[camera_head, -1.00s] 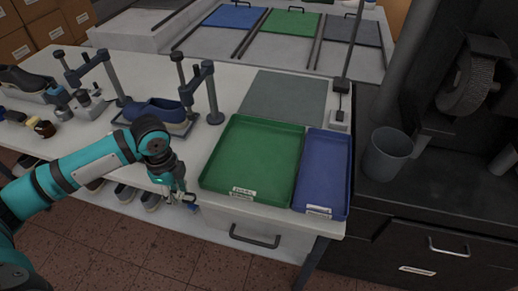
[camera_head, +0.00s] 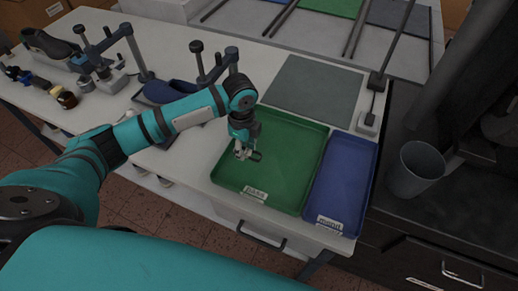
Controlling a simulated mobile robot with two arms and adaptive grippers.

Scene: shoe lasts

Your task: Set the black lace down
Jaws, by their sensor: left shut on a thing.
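My left gripper (camera_head: 246,152) is over the left part of the green tray (camera_head: 290,192), pointing down. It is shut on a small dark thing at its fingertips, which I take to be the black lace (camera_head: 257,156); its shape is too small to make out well. I cannot tell whether it touches the tray floor. The rest of the green tray looks empty. My right gripper is not in view.
A blue tray (camera_head: 341,188) stands right beside the green one, empty. A grey mat (camera_head: 315,88) lies behind them. A blue shoe (camera_head: 170,91) on a stand is partly hidden by my left arm. A grey cup (camera_head: 415,170) stands at the right.

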